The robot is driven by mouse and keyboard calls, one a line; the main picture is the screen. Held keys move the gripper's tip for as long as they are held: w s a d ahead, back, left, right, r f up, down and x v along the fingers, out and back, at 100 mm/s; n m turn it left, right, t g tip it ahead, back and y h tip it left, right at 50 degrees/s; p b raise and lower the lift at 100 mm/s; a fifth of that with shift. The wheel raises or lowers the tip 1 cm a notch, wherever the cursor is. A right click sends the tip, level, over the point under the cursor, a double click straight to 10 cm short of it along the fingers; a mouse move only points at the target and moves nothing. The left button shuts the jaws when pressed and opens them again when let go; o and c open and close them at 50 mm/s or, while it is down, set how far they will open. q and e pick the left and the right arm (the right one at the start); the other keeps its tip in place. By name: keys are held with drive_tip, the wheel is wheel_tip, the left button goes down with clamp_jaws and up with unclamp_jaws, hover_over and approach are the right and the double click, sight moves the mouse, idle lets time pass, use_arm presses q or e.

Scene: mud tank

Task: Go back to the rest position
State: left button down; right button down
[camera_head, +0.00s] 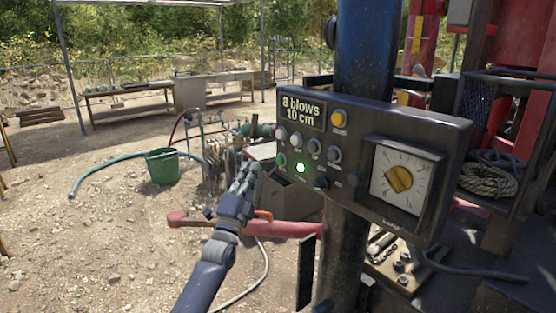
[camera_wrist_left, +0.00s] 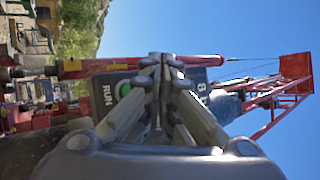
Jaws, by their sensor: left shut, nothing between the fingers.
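My left gripper (camera_head: 246,174) reaches up from the bottom of the head view, just left of the control box (camera_head: 315,143). Its fingers are together and empty; they also show in the left wrist view (camera_wrist_left: 165,60). The box carries a display reading "8 blows 10 cm", several buttons and a dial (camera_head: 398,179) with a yellow knob. One green button (camera_head: 300,168) is lit. A green button beside the word RUN (camera_wrist_left: 125,90) shows behind the fingers in the wrist view. The gripper looks apart from the box. My right gripper is not in view.
A dark post (camera_head: 362,60) stands behind the box. A red bar (camera_head: 290,229) runs below it, near my left arm. A green bucket (camera_head: 162,166) and a hose (camera_head: 100,168) lie on gravel to the left. Coiled rope (camera_head: 487,180) is at right. The left foreground is open ground.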

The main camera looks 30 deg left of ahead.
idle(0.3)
